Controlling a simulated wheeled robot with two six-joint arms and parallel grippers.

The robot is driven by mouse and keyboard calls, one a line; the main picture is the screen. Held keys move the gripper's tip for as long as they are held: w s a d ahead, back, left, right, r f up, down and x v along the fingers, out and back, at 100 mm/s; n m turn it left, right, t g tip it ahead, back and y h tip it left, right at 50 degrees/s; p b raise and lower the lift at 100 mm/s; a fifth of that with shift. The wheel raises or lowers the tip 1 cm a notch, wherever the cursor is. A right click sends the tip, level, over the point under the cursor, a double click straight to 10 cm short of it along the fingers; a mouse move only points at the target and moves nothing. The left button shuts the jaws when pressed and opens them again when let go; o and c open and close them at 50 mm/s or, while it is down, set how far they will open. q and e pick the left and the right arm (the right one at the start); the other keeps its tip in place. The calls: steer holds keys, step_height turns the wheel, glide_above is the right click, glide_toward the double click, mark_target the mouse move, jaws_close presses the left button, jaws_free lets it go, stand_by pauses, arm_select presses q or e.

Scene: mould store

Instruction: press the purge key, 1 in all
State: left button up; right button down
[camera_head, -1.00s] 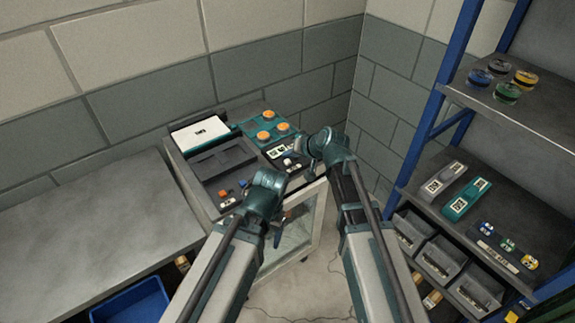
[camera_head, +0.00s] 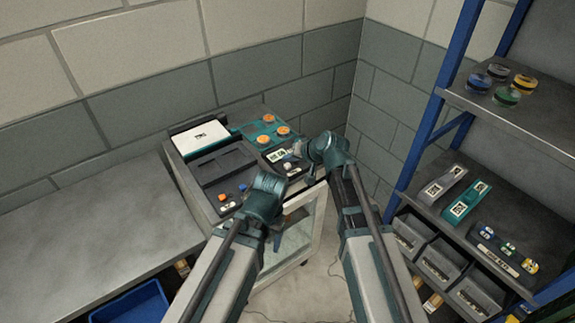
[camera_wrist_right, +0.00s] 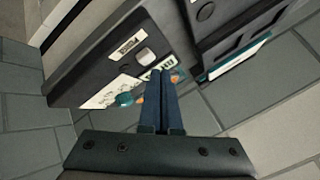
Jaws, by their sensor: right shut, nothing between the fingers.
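The key panel (camera_head: 245,187) is the dark top of a cabinet against the wall. In the right wrist view a pale rounded key (camera_wrist_right: 146,56) sits beside a white label (camera_wrist_right: 125,48) that appears to read PURGE. A teal knob (camera_wrist_right: 125,99) and more labels are near it. My right gripper (camera_wrist_right: 167,73) is shut and empty, its fingertips just right of and below the pale key in that picture; I cannot tell if they touch the panel. In the head view the right gripper (camera_head: 299,151) is over the panel's right end. My left gripper (camera_head: 277,240) is mostly hidden behind its wrist.
Orange round buttons (camera_head: 265,139) on a teal plate and a white box (camera_head: 200,138) stand at the panel's back. Orange and blue keys (camera_head: 225,197) are near its front. A bare grey bench (camera_head: 90,235) is at left, a blue-framed shelf (camera_head: 520,215) at right.

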steer(key=shift+f, duration=0.1)
stand_by(0.8)
steer(key=shift+f+b, duration=0.3)
steer(key=shift+b, duration=0.15)
steer(key=shift+f+b, duration=0.45)
stand_by(0.5)
steer(key=shift+r, duration=0.15)
stand_by(0.3)
steer(key=shift+r+p, duration=0.75)
steer(key=shift+p, duration=0.2)
step_height(320, 180, up, 5)
steer(key=p, duration=0.5)
